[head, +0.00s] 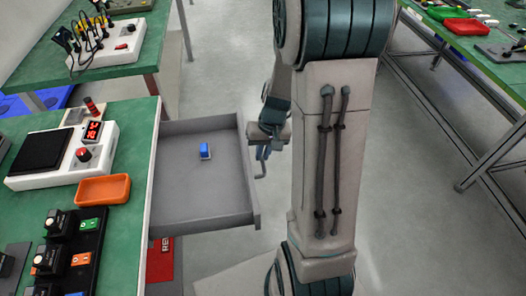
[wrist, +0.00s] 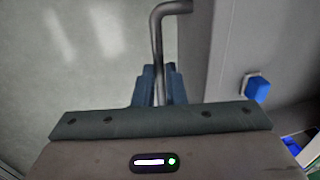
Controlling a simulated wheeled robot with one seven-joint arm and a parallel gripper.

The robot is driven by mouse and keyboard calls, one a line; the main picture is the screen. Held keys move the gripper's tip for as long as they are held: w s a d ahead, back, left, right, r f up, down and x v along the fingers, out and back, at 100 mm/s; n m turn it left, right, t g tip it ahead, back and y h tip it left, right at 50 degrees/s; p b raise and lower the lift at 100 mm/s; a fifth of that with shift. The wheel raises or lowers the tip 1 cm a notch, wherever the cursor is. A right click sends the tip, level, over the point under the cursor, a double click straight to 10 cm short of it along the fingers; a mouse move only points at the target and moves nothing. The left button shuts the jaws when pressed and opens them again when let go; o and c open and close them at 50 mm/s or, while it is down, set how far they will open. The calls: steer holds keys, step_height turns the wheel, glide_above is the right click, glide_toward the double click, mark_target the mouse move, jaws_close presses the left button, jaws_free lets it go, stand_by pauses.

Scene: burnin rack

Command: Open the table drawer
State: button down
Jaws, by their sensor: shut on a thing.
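The grey table drawer (head: 190,208) is pulled well out from under the green-topped table (head: 115,226) in the head view. The bent metal drawer handle (wrist: 157,40) rises between my gripper's fingers in the wrist view and also shows in the head view (head: 261,167). My gripper (wrist: 159,82) is shut on the handle, outside the drawer's front. My arm hides part of the floor to the right of the drawer in the head view.
On the table stand an orange tray (head: 103,190), a white device with a red display (head: 70,155) and a black switch strip (head: 75,250). Another green table (head: 128,45) stands behind. Clear floor (head: 225,60) lies beyond the drawer; a workbench (head: 460,50) is at the right.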

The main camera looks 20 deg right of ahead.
steer(key=shift+s, duration=0.1)
steer(key=c, duration=1.8)
jaws_free()
steer(key=shift+o, duration=0.2)
step_height(320, 180, up, 14)
steer(key=d+p, duration=0.2)
steer(key=shift+s+d+f+p, duration=0.2)
steer(key=shift+s+d+p, duration=0.05)
steer(key=shift+p, duration=0.05)
steer(key=s+a+r+n+t+h+p, duration=0.1)
steer(key=s+a+r+p, duration=0.3)
steer(key=r, duration=0.3)
steer(key=s+a+r+n+t+h+p, duration=0.1)
steer(key=s+a+r+p, duration=0.3)
steer(key=s+r+p, duration=0.2)
step_height(320, 180, up, 2)
steer(key=shift+s+a+r+p, duration=0.25)
steer(key=shift+s+a+p, duration=0.05)
steer(key=shift+s, duration=0.4)
